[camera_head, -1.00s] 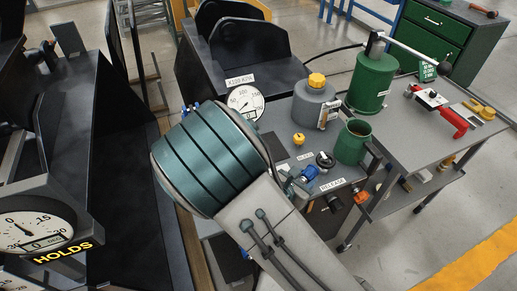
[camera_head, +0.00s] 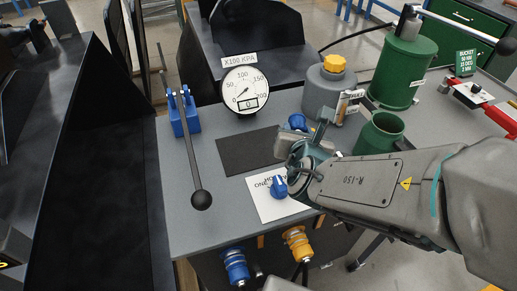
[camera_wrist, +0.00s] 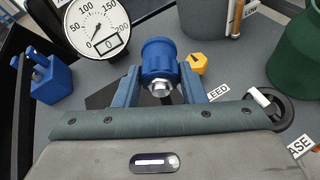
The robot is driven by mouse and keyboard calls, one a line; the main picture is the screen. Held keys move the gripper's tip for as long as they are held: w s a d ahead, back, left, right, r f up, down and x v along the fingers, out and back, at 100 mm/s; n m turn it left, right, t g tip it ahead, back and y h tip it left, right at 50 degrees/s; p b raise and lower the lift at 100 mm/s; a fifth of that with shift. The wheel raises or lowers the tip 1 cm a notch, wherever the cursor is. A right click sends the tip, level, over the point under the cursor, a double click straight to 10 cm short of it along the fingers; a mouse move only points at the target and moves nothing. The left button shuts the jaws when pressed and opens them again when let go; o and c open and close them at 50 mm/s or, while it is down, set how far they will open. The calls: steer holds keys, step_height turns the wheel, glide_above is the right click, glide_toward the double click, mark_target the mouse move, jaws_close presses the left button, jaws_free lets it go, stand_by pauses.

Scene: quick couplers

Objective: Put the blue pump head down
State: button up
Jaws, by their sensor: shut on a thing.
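The blue pump head (camera_wrist: 160,58) is a short blue cylinder with a silver fitting facing the wrist camera. It sits between the two fingers of my gripper (camera_wrist: 159,88), which is shut on it. In the head view a bit of blue (camera_head: 298,122), apparently the pump head, shows at the far side of my gripper (camera_head: 303,146), over the grey bench top (camera_head: 205,235). A dark mat (camera_head: 247,151) lies just left of my gripper. I cannot tell whether the pump head touches the bench.
A gauge (camera_head: 246,91) stands behind the mat. A blue lever unit (camera_head: 183,112) stands left, its black-knobbed lever reaching forward. A blue knob (camera_head: 280,187) sits on a white card. A grey yellow-capped bottle (camera_head: 331,90) and a green cup (camera_head: 379,134) stand close right. The bench's left front is clear.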

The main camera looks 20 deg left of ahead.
steer(key=shift+w+a+r+y, duration=0.1)
steer(key=shift+a+r+y, duration=0.1)
steer(key=shift+r+y, duration=0.15)
steer(key=shift+w+a+f+p, duration=0.25)
steer(key=shift+a+p, duration=0.2)
steer(key=shift+p, duration=0.7)
glide_above(261, 145)
step_height(261, 145, down, 6)
steer(key=shift+f+p, duration=0.25)
steer(key=shift+p, duration=0.05)
steer(key=shift+f, duration=2)
steer(key=shift+f+b, duration=0.2)
steer(key=shift+b, duration=0.2)
steer(key=o, duration=1.2)
steer(key=shift+c, duration=0.2)
steer(key=shift+r, duration=0.1)
